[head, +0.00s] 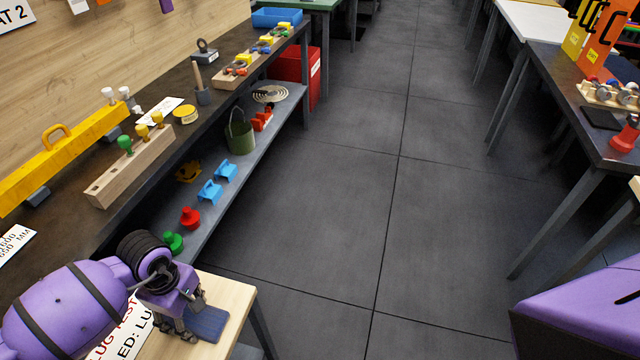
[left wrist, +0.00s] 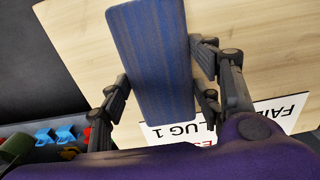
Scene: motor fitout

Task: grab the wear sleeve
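A flat blue slab with a finely ribbed surface (head: 208,323) is at my left gripper, by the right side of a light wooden table top. I cannot tell for sure that it is the wear sleeve. In the left wrist view the slab (left wrist: 155,60) runs from between the fingers out past the top edge. My left gripper (left wrist: 160,88) has its dark fingers on both long sides of the slab, very close to it. Whether they press on it is unclear. The gripper also shows in the head view (head: 190,322). My right gripper is out of view.
The wooden table (head: 236,292) carries a white sign with red and black lettering (head: 130,335), partly covered by my left arm. A dark bench with a lower shelf (head: 215,165) holding coloured parts runs along the left. The grey floor (head: 400,180) between the benches is clear.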

